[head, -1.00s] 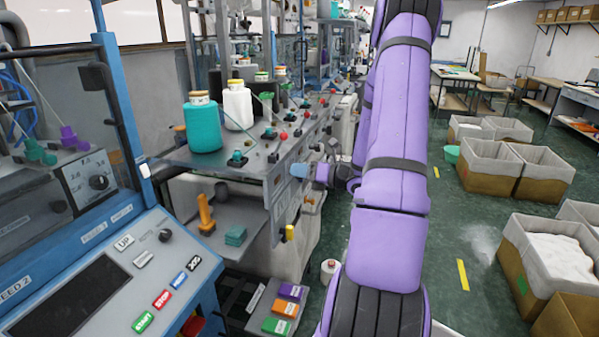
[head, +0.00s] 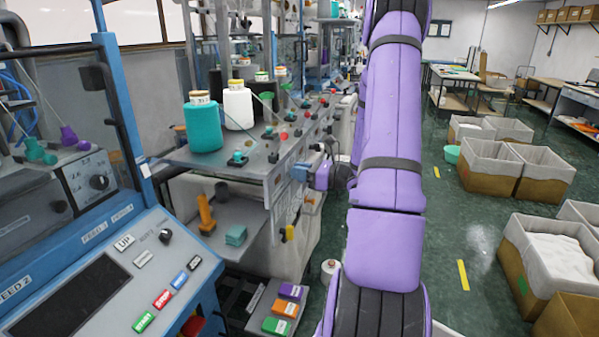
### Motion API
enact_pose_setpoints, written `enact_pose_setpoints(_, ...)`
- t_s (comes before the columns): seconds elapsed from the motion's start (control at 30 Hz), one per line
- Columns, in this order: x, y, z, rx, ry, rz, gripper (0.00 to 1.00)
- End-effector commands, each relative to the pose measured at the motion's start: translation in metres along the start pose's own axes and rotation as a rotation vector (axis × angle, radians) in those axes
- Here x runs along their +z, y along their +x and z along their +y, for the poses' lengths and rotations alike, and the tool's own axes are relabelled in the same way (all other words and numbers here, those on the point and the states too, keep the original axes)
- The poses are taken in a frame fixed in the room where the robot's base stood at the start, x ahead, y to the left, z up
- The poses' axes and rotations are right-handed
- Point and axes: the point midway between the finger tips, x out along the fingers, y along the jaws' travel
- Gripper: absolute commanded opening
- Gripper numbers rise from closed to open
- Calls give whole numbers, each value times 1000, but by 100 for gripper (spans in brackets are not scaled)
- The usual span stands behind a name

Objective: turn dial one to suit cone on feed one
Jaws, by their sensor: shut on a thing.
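My gripper (head: 299,173) is small and far off at the front face of the machine, below the top plate. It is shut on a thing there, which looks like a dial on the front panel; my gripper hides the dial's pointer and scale. A turquoise cone (head: 204,126) and a white cone (head: 238,108) stand upright on the machine's top plate (head: 180,157). I cannot read which of them sits on feed one. Another dial (head: 98,182) with a printed scale is on the panel at left, apart from my gripper.
A console (head: 60,262) with start and stop buttons fills the lower left.

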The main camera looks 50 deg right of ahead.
Motion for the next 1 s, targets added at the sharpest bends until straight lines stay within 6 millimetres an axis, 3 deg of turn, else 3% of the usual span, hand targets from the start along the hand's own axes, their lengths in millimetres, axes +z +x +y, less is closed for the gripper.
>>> enact_pose_setpoints(0.47, -1, -1, 0, -1, -16, 2, 0)
enact_pose_setpoints(0.5, -1, -1, 0, -1, -16, 2, 24)
enact_pose_setpoints(0.6, -1, -1, 0, -1, -15, 2, 43)
enact_pose_setpoints(1.0, 0, -9, 0, -2, -16, 2, 43)
